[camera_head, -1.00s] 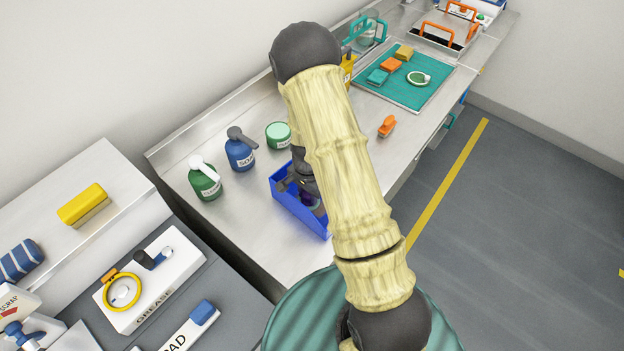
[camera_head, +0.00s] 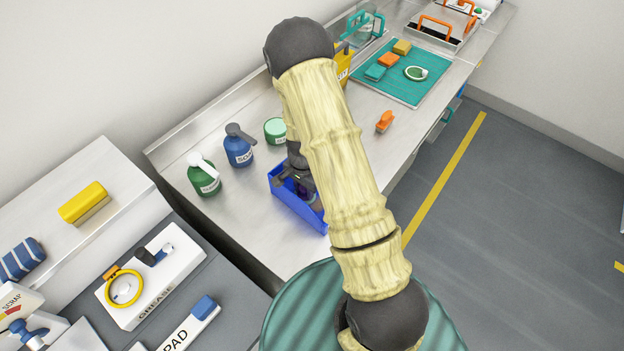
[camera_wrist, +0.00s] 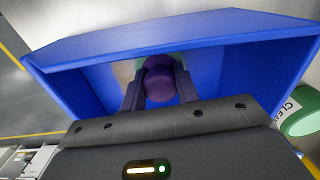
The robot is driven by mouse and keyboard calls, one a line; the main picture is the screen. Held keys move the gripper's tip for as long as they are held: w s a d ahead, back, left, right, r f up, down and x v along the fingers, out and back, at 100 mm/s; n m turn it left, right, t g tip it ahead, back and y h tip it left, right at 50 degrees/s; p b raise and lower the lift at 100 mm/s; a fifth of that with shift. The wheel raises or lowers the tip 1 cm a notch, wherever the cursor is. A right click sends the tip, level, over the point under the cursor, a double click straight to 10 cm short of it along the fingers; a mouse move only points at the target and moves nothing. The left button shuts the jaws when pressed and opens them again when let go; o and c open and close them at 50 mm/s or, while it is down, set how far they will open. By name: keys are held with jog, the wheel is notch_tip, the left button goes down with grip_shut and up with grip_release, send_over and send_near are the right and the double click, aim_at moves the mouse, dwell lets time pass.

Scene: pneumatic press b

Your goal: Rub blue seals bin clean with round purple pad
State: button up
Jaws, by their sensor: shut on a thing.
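The blue bin (camera_head: 305,213) stands on the steel counter, partly hidden behind my arm. In the wrist view its blue wall (camera_wrist: 200,40) runs across the top of the picture. My gripper (camera_wrist: 158,85) is shut on the round purple pad (camera_wrist: 159,80), which sits between the two dark fingers. The gripper and pad are down inside the bin. A little purple also shows inside the bin in the head view. Whether the pad touches the bin's floor or wall cannot be told.
A green bottle (camera_head: 204,178), a blue bottle (camera_head: 239,150) and a pale green jar (camera_head: 275,131) stand left of the bin. A teal mat (camera_head: 415,85) with sponges lies farther back. An orange object (camera_head: 384,122) lies on clear counter to the right.

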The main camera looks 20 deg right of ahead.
notch_tip(320, 180, up, 2)
jog(key=shift+w+r+p, duration=0.1)
jog(key=shift+r+p, duration=0.15)
jog(key=shift+p, duration=0.05)
jog(key=shift+d+r+p, duration=0.1)
jog(key=shift+r+p, duration=0.5)
jog(key=shift+r, duration=0.1)
notch_tip(320, 180, up, 3)
jog(key=shift+w+p, duration=0.15)
jog(key=shift+p, duration=1.1)
jog(key=shift+s+r+p, duration=0.25)
jog(key=shift+r+p, duration=0.15)
jog(key=shift+r, duration=0.15)
jog(key=shift+w+f, duration=0.1)
